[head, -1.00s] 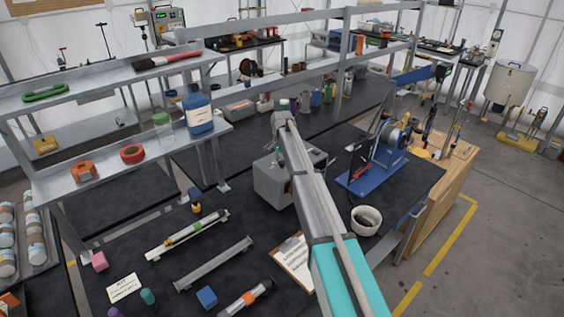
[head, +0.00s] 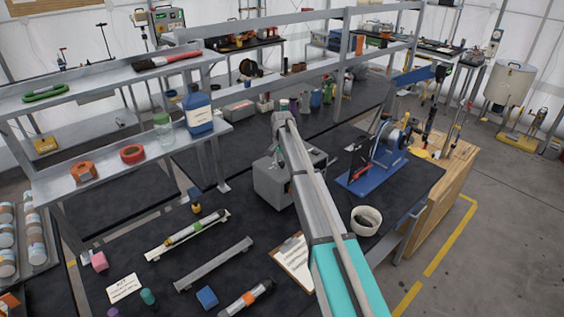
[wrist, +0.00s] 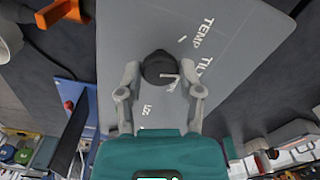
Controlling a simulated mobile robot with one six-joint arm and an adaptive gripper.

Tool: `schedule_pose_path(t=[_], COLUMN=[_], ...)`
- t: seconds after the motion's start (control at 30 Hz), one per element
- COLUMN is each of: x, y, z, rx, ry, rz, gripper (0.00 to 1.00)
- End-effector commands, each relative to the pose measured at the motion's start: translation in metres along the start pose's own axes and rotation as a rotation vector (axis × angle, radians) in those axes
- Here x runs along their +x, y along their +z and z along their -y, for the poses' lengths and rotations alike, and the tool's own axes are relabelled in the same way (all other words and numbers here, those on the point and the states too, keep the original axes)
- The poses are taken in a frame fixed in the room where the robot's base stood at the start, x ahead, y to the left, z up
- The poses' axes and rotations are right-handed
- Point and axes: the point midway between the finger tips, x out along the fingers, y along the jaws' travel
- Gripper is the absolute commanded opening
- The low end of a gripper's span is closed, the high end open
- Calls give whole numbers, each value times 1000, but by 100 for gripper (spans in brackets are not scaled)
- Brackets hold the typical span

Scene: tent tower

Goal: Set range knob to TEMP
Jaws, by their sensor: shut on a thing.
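The grey instrument box (head: 268,184) stands on the dark bench, partly hidden behind my arm in the head view. In the wrist view its grey panel (wrist: 240,40) carries the printed labels TEMP and TILT, and a third label near the left finger that is hard to read. The black range knob (wrist: 157,64) is round, with a short pale mark near its lower right edge; I cannot tell surely which label it points at. My gripper (wrist: 159,76) has one finger on each side of the knob and is shut on it. The fingertips hide its sides.
A blue stand with a reel (head: 372,170) is right of the box. Metal tubes (head: 213,264) lie left on the bench. A shelf (head: 105,165) rises at left.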

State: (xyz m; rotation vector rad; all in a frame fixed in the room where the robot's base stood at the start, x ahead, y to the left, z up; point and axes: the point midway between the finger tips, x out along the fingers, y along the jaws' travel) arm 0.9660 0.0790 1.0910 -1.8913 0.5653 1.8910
Motion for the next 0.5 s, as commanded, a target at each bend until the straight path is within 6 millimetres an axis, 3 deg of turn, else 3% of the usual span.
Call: schedule_pose_path(t=[0.5], x=[0], y=[0], z=[0], rx=[-476], ry=[1], rz=[1], gripper=[0])
